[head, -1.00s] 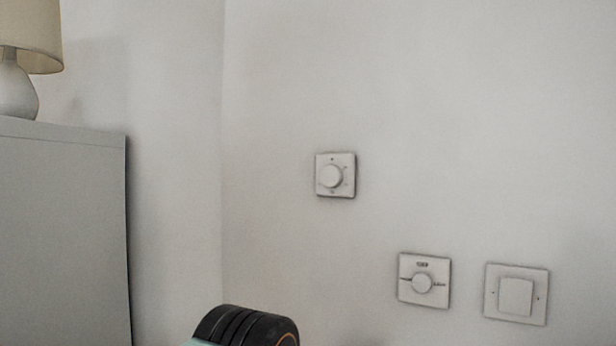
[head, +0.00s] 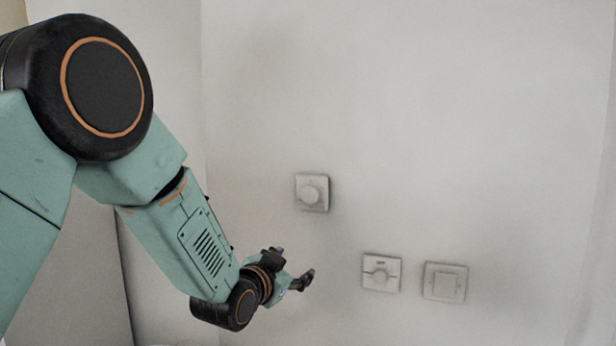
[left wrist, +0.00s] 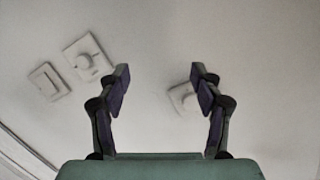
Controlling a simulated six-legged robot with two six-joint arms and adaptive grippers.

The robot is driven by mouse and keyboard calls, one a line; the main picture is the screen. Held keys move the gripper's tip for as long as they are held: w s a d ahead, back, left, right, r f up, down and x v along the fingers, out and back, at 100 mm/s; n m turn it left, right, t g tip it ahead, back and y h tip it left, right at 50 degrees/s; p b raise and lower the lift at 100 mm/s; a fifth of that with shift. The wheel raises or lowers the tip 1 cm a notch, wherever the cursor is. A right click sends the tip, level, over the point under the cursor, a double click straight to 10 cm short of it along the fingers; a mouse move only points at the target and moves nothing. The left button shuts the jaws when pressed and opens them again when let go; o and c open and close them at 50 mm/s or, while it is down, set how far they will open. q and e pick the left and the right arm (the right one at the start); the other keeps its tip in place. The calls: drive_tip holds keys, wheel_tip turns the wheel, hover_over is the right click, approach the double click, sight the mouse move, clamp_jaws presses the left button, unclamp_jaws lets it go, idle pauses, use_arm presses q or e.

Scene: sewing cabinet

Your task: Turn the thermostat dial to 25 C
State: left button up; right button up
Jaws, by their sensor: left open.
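I cannot read which is the thermostat. My left gripper (head: 293,264) is open and empty, below and left of the upper dial and left of the lower one, apart from both. In the left wrist view, the upper dial (left wrist: 181,97) shows between the open fingers, partly hidden by the right one, and the lower dial (left wrist: 86,58) lies left. My right gripper is out of view.
A white rocker switch (head: 445,283) is on the wall right of the lower dial; it also shows in the left wrist view (left wrist: 45,80). A grey cabinet (head: 75,275) stands at the left, mostly behind my arm. The wall around the plates is bare.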

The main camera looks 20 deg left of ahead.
use_arm(q)
drive_tip(key=m+t+p, duration=0.1)
drive_tip(key=t, duration=0.1)
approach(308, 195)
drive_tip(key=w, duration=0.2)
drive_tip(key=w+p, duration=0.1)
drive_tip(key=w, duration=0.1)
drive_tip(key=w+d+p, duration=0.1)
drive_tip(key=w, duration=0.1)
drive_tip(key=shift+w+a, duration=0.4)
drive_tip(key=shift+w, duration=0.2)
drive_tip(key=shift+w+a+f, duration=0.1)
drive_tip(key=shift+w, duration=0.2)
drive_tip(key=shift+w+d+f, duration=0.1)
drive_tip(key=shift+w+d, duration=0.2)
drive_tip(key=shift+d, duration=0.3)
drive_tip(key=shift+s+a, duration=0.25)
drive_tip(key=shift+c, duration=1.1)
drive_tip(key=shift+a, duration=0.25)
drive_tip(key=shift+c, duration=1.3)
drive_tip(key=shift+w+d, duration=0.1)
drive_tip(key=shift+d, duration=0.2)
drive_tip(key=c, duration=0.5)
drive_tip(key=shift+a, duration=0.1)
drive_tip(key=shift+c, duration=0.9)
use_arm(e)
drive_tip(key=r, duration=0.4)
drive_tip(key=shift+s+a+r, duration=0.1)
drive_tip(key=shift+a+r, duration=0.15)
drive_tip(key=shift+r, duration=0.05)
